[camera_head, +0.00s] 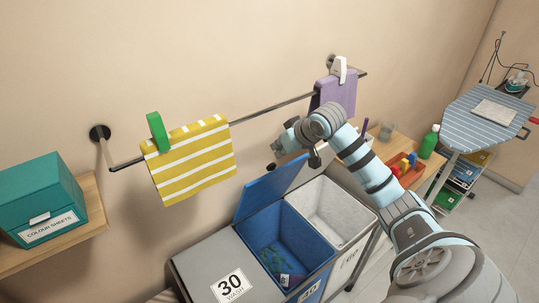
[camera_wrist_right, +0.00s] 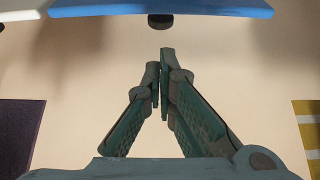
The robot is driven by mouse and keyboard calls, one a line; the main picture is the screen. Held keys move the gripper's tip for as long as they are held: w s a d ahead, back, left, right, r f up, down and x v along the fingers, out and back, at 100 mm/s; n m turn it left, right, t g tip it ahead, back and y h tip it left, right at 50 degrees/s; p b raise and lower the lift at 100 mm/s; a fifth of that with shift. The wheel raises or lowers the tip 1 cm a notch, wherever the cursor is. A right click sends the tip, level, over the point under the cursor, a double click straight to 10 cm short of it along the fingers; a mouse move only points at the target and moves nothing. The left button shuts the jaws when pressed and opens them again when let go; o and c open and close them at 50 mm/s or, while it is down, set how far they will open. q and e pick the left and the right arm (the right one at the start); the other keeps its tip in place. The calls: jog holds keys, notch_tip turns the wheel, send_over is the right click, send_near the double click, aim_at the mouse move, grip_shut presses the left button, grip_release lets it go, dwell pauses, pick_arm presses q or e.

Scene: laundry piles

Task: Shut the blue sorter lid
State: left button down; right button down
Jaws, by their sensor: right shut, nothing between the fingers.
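The blue sorter lid (camera_head: 272,188) stands raised and tilted at the back of the open blue bin (camera_head: 306,238). Its blue edge (camera_wrist_right: 160,8) crosses the top of the right wrist view, with a dark knob (camera_wrist_right: 160,21) below it. My right gripper (camera_head: 273,161) is just above and behind the raised lid in the head view. Its fingers (camera_wrist_right: 165,58) are shut with nothing between them, pointing toward the knob. I cannot tell whether they touch the lid. My left gripper is not in view.
A shut grey lid (camera_head: 200,262) marked 30 is left of the blue bin. An open white bin (camera_head: 335,207) is to its right. Above hang a striped yellow towel (camera_head: 190,165) and a purple cloth (camera_head: 337,94) on a rail (camera_head: 272,106). A teal box (camera_head: 38,190) sits left.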

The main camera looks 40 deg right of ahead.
jog(key=x, duration=0.7)
jog(key=shift+w+f, duration=0.2)
jog(key=shift+f, duration=0.1)
jog(key=shift+f, duration=0.1)
